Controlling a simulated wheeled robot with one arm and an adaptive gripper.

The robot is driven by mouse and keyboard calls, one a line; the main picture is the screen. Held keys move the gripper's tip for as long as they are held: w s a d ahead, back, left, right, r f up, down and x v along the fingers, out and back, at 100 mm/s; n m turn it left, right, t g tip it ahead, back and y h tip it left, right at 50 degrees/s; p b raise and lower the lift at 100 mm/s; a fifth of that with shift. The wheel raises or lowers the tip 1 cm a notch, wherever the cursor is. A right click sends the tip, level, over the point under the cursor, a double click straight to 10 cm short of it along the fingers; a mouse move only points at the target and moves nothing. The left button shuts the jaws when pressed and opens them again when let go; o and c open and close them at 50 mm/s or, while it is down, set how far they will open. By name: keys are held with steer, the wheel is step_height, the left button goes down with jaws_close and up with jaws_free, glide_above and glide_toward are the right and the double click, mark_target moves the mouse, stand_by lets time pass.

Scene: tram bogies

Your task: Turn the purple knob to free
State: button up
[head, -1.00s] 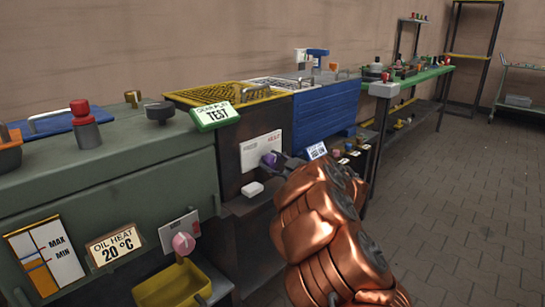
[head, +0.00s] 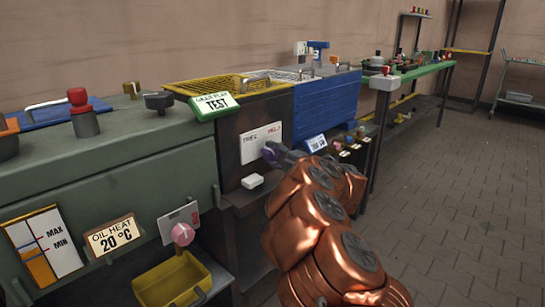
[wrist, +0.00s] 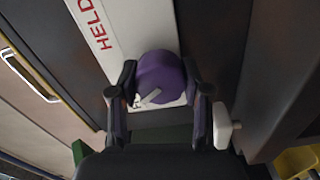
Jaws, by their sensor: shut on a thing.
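The purple knob (wrist: 160,75) sits on a white plate (wrist: 117,30) in the wrist view. Red HELD lettering shows at the plate's upper left, and part of a dark label starting with F shows beside the knob's lower left. A pale pointer bar on the knob points lower left, toward that label. My gripper (wrist: 160,102) is shut on the knob, one finger on each side. In the head view the knob (head: 269,153) is small and partly covered by my gripper (head: 275,152), in front of the plate (head: 261,141).
A pink knob (head: 182,234) is on the green cabinet at left, above a yellow bin (head: 175,282). A white block (head: 252,181) juts out below the plate. A green TEST sign (head: 216,105) stands above it. Open floor (head: 455,200) lies to the right.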

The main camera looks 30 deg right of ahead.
steer(key=shift+a+n, duration=0.1)
steer(key=shift+n, duration=0.5)
steer(key=o, duration=1.2)
steer(key=shift+c, duration=0.2)
steer(key=shift+s+d, duration=0.25)
steer(key=shift+s, duration=0.2)
steer(key=v, duration=1.1)
steer(key=shift+r, duration=0.1)
